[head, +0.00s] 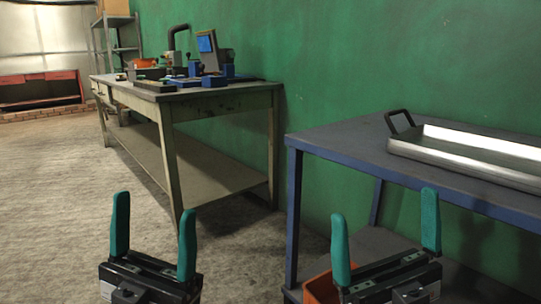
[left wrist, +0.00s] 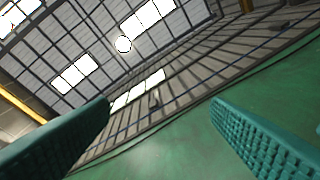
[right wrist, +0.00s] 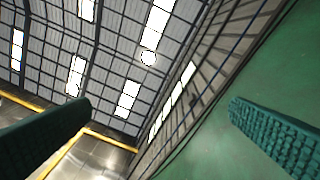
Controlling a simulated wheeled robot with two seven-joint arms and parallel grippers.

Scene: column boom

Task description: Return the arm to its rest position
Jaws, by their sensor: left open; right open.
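My left gripper (head: 153,236) is at the lower left of the head view, its two green fingers pointing up and spread apart with nothing between them. My right gripper (head: 386,234) is at the lower right, also upright, open and empty. In the left wrist view the open fingers (left wrist: 160,130) frame the ceiling and green wall. In the right wrist view the fingers (right wrist: 160,125) are apart too, with only ceiling, windows and wall beyond. Neither gripper touches anything that shows.
A blue-grey table (head: 340,137) with a metal tray (head: 470,150) stands at the right, close to my right gripper. An orange bin (head: 320,289) sits low beside that gripper. A workbench (head: 215,101) with tools stands farther back against the green wall (head: 360,60). Floor (head: 60,200) at left is clear.

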